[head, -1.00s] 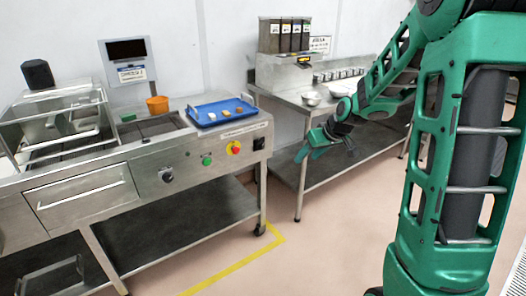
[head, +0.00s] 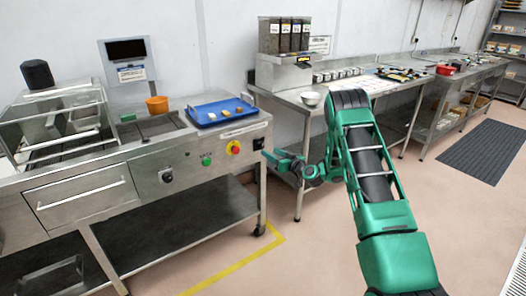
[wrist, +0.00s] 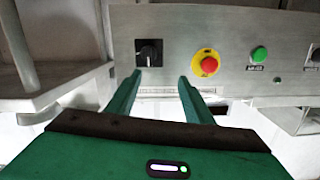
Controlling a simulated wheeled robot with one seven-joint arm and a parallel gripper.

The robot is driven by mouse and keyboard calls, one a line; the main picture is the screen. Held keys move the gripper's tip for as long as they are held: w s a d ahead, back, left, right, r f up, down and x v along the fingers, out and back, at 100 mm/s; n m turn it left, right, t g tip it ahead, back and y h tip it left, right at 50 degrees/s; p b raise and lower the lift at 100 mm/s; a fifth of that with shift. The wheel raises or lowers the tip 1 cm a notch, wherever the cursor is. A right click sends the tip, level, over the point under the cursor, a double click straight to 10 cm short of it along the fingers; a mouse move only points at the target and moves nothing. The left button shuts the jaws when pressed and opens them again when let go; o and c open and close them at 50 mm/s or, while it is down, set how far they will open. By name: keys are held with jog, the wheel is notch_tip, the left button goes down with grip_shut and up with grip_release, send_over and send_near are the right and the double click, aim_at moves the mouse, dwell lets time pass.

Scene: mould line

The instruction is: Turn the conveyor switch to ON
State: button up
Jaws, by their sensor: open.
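A black rotary switch (wrist: 149,52) sits on the steel machine's front panel, at the upper left in the wrist view. In the head view it is the dark knob (head: 258,144) at the panel's right end. Its position and lettering are too small to read. My gripper (wrist: 160,79) is open and empty, its two green fingers pointing at the panel just below the switch in the wrist view. The left fingertip appears close to the switch; contact cannot be told. In the head view my gripper (head: 268,160) is beside the panel's right end.
A red emergency stop (wrist: 208,65) on yellow and a green button (wrist: 259,54) are beside the switch. Another dark knob (head: 166,176) is further left on the panel. A blue tray (head: 201,122) lies on the machine top. A steel table (head: 300,98) stands behind my arm.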

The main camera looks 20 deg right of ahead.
aim_at(261, 145)
jog(key=w+f+m+t+h, duration=0.1)
jog(key=w+f, duration=0.2)
jog(key=w, duration=0.8)
jog(key=shift+a+f+m, duration=0.15)
jog(key=shift+a+m, duration=0.15)
jog(key=c, duration=1)
jog(key=shift+c, duration=0.2)
